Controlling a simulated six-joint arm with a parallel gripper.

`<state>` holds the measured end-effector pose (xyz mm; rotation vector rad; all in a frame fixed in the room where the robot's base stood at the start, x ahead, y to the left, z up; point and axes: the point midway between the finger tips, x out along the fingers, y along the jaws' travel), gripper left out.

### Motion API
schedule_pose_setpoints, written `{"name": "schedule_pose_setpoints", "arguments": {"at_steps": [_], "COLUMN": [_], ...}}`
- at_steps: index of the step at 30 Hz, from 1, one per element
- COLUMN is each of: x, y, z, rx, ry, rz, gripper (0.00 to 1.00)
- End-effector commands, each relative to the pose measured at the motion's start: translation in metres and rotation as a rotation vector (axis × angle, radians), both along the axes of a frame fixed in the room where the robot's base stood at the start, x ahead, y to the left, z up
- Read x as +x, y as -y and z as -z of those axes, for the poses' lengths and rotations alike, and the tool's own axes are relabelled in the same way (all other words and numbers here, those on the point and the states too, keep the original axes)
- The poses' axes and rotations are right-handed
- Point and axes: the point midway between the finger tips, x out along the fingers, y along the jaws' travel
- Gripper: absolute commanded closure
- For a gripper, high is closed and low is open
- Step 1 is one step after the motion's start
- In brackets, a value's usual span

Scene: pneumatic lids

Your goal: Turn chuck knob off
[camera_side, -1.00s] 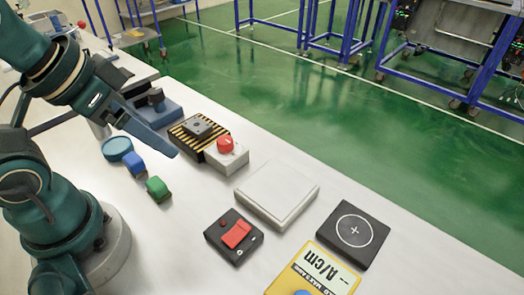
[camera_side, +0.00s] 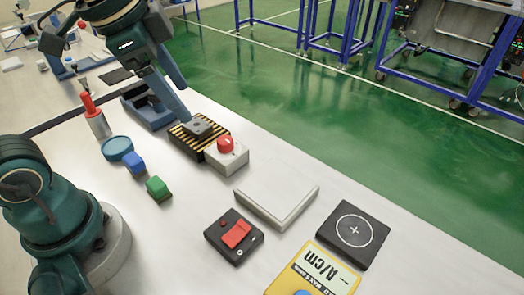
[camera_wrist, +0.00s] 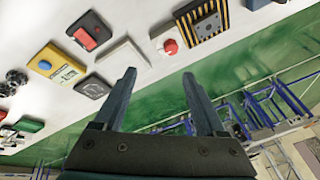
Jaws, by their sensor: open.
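A red round knob (camera_side: 225,144) sits on a small white box (camera_side: 232,159) beside the striped block; it also shows in the wrist view (camera_wrist: 170,46). I cannot read the knob's setting. A black block with yellow stripes (camera_side: 184,141) touches or nearly touches the white box and carries a dark grey plate (camera_side: 198,127). My gripper (camera_wrist: 159,73) is open and empty, its two fingers wide apart in the wrist view. In the side view, its visible finger (camera_side: 170,84) points down, above and behind the striped block, left of the knob.
A flat white slab (camera_side: 282,193), black box with red rocker (camera_side: 236,235), black pad with circle (camera_side: 353,234) and yellow meter (camera_side: 312,272) lie to the right. Blue block (camera_side: 134,162), green block (camera_side: 158,188) and red-topped cylinder (camera_side: 96,119) stand left.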

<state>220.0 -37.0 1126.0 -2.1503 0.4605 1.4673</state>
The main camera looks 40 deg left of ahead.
Motion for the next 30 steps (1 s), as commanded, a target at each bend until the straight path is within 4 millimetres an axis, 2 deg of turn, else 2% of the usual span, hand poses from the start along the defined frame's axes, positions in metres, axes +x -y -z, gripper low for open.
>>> {"name": "schedule_pose_setpoints", "arguments": {"at_steps": [5, 9, 13, 18, 30], "x": [0.04, 0.068, 0.086, 0.095, 0.09], "y": [-0.005, -0.01, -0.015, -0.02, -0.02], "z": [0.012, 0.033, 0.059, 0.089, 0.133], "rx": [0.049, 0.063, 0.058, 0.038, 0.025], "ry": [-0.114, -0.203, -0.28, -0.356, -0.404], "rz": [0.158, 0.257, 0.304, 0.301, 0.295], "gripper": [0.27, 0.27, 0.27, 0.27, 0.27]}}
